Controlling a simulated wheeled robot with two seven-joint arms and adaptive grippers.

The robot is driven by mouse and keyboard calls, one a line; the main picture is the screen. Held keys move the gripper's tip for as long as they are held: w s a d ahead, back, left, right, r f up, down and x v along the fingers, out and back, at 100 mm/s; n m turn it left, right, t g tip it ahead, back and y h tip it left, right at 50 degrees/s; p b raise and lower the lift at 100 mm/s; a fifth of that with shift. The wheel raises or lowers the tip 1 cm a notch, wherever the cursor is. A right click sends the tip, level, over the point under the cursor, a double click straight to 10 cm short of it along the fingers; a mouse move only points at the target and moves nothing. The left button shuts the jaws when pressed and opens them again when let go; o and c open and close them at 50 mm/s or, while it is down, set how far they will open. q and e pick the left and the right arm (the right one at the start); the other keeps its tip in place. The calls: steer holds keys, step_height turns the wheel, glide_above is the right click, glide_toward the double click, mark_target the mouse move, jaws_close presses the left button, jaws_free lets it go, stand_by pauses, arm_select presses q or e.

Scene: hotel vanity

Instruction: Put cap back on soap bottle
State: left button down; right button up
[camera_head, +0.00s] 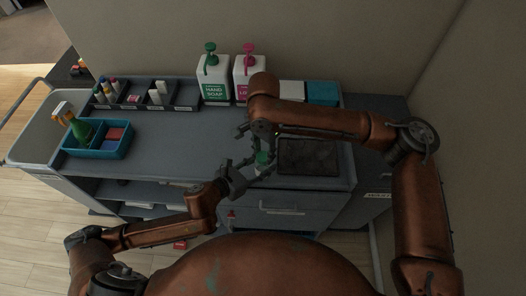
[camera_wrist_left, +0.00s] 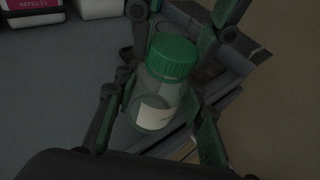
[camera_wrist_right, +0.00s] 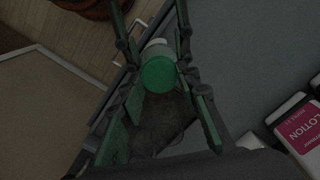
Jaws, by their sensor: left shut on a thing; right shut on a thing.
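The small clear soap bottle (camera_head: 262,169) with a white label is held upright near the front edge of the cart. My left gripper (camera_head: 251,171) is shut around its body, which the left wrist view shows closely (camera_wrist_left: 160,108). The green ribbed cap (camera_wrist_left: 172,56) sits at the top of the bottle, looking level; I cannot tell whether it is screwed tight. My right gripper (camera_head: 257,147) comes from above and is shut on the cap, which also shows between its fingers in the right wrist view (camera_wrist_right: 158,72). The fingers hide part of the cap in the head view.
A green-topped hand soap dispenser (camera_head: 214,82) and a pink-topped lotion dispenser (camera_head: 244,77) stand at the back. A dark mat (camera_head: 308,155) lies to the right. A blue tray (camera_head: 97,150) and a divided organizer (camera_head: 148,96) are at the left. The middle counter is clear.

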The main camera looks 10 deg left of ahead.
steer(key=m, duration=0.7)
steer(key=shift+s, duration=0.1)
steer(key=o, duration=0.7)
steer(key=shift+r, duration=2.3)
steer(key=shift+c, duration=0.5)
